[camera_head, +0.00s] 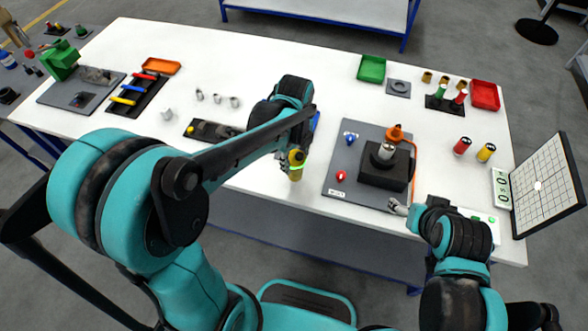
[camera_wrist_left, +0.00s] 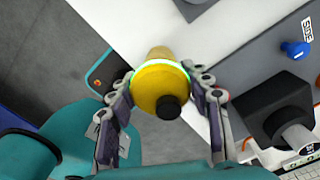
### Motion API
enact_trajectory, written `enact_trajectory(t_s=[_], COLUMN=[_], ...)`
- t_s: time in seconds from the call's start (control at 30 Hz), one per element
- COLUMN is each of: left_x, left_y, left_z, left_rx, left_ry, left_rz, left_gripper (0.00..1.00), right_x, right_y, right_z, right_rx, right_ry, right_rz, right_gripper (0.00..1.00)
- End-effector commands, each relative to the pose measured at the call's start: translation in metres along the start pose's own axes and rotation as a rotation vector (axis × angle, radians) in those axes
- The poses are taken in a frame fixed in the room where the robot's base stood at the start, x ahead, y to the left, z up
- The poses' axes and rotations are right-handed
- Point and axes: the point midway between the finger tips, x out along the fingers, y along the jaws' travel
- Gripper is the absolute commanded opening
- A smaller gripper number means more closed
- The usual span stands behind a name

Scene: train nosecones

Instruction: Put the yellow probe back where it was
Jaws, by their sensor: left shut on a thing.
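My left gripper (camera_head: 296,168) is shut on the yellow probe (camera_head: 295,172) above the table's front edge, left of the grey mat. In the left wrist view the yellow probe (camera_wrist_left: 160,88), with a black knob end and a pale green ring, sits between the two fingers of the left gripper (camera_wrist_left: 163,90). My right gripper (camera_head: 398,207) is low at the grey mat's front right corner; its finger opening is too small to tell. A second yellow cylinder (camera_head: 486,152) stands next to a red cylinder (camera_head: 462,146).
The grey mat (camera_head: 338,170) carries a black block (camera_head: 384,172) with a metal cylinder, and blue and red knobs. A dark tray (camera_head: 205,131) lies left of my left gripper. A grid panel (camera_head: 545,185) stands far right.

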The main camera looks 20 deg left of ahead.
Motion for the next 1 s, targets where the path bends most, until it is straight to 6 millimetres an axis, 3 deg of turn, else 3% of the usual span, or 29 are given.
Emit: enact_trajectory(t_s=[0.17,0.33,0.73,0.77,0.83,1.0], left_x=[0.014,0.040,0.045,0.045,0.044,0.044], left_y=[0.002,0.002,0.002,0.002,0.002,0.002], left_z=[0.001,0.001,0.001,0.001,0.001,0.001], left_rx=[0.001,0.001,0.001,0.000,0.000,0.000], left_ry=[0.000,0.000,0.000,0.000,0.000,0.000], left_rz=[0.000,0.000,0.000,0.000,0.000,0.000], left_gripper=[0.12,0.12,0.12,0.51,0.70,0.70], right_x=[0.005,0.015,0.017,0.017,0.016,0.016], right_y=[0.000,0.000,0.000,0.000,0.000,0.000], right_z=[0.004,0.010,0.012,0.012,0.011,0.011], right_rx=[0.000,0.000,0.000,0.000,0.000,0.000], right_ry=[0.000,0.000,0.000,0.000,0.000,0.000], right_rz=[0.000,0.000,0.000,0.000,0.000,0.000], right_gripper=[0.72,0.72,0.72,0.72,0.72,0.72])
